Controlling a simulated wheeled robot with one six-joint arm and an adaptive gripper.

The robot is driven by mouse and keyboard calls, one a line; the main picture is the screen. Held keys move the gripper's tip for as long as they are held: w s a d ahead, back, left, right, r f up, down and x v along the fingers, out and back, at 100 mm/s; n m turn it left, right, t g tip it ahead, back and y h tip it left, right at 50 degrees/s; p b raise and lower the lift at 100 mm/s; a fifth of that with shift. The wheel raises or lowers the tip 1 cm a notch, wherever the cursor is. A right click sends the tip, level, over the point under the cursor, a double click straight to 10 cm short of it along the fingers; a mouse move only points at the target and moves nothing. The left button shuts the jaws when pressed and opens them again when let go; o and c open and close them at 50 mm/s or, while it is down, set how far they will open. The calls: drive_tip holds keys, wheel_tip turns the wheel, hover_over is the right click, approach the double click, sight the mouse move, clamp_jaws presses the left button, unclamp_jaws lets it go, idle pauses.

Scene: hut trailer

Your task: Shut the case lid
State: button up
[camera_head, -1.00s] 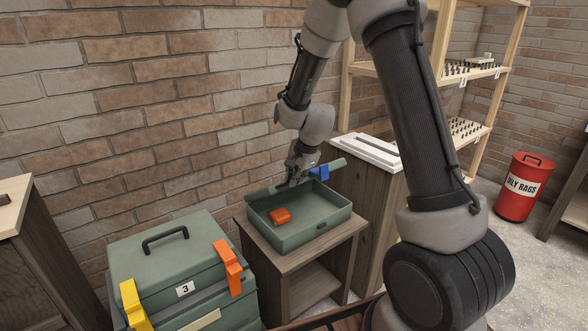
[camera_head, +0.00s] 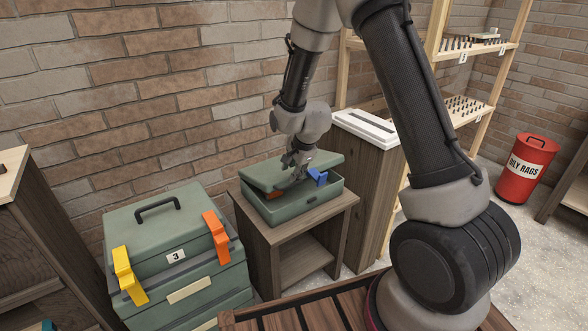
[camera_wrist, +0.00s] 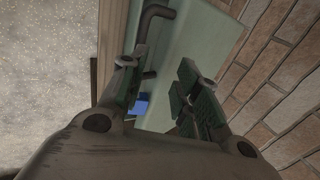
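The green case (camera_head: 292,210) sits on a small wooden stand in the head view. Contact is unclear.
A closed green toolbox (camera_head: 160,232) with yellow and orange latches stands at the left. A wooden cabinet with a white top (camera_head: 365,127) stands right of the stand (camera_head: 285,245). A brick wall is behind. A red bin (camera_head: 525,170) is far right.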

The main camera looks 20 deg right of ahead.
drive_tip(key=v, duration=1.2)
drive_tip(key=shift+c, duration=0.5)
